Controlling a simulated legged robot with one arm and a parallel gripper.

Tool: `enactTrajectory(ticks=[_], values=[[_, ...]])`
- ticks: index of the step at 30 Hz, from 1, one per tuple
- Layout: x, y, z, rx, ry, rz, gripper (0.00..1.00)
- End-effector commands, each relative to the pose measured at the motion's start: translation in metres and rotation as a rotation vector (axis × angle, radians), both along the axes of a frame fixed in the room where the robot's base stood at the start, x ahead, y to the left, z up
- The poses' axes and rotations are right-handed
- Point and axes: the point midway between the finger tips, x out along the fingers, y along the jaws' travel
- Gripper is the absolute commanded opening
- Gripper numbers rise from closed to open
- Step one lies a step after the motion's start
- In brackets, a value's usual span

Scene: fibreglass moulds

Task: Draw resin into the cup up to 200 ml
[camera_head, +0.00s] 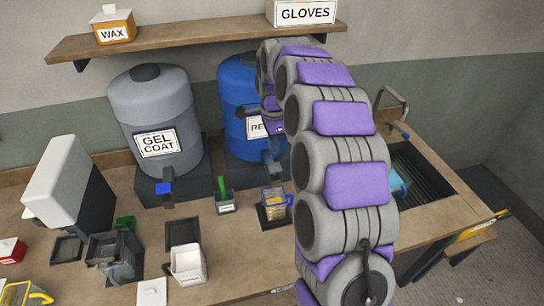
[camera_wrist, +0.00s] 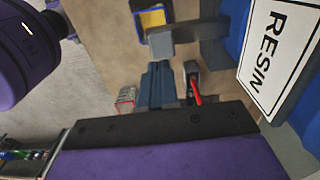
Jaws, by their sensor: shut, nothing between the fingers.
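The blue resin drum (camera_head: 238,85) stands at the back of the bench, partly behind my arm. Its grey tap (camera_head: 272,160) points down over a clear cup (camera_head: 275,203) with a blue rim and handle. The cup shows yellowish contents; its level cannot be read. In the wrist view, my shut, empty fingers (camera_wrist: 157,85) are near the tap (camera_wrist: 187,38) and a red piece (camera_wrist: 196,92). The cup (camera_wrist: 152,20) shows beyond the tap, and the RESIN label (camera_wrist: 270,55) is at right.
A grey gel coat drum (camera_head: 150,105) with a blue tap lever stands left. Between the drums is a small pot (camera_head: 225,203) with a green-handled item. A white jug (camera_head: 188,265) and a black-and-white machine (camera_head: 70,190) stand further left. A shelf (camera_head: 190,35) runs above.

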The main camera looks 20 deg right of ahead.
Motion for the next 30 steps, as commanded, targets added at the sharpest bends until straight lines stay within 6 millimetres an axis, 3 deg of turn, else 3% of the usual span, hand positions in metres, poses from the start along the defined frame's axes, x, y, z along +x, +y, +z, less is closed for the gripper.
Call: enactTrajectory(ticks=[3,10,18,30], values=[[0.002,-0.007,0.024,0.005,-0.007,-0.003,0.0],[0.002,-0.004,0.05,0.004,-0.007,-0.003,0.0],[0.001,0.006,0.054,-0.005,-0.005,-0.001,0.0],[0.001,-0.005,0.053,0.006,-0.005,-0.003,0.0]])
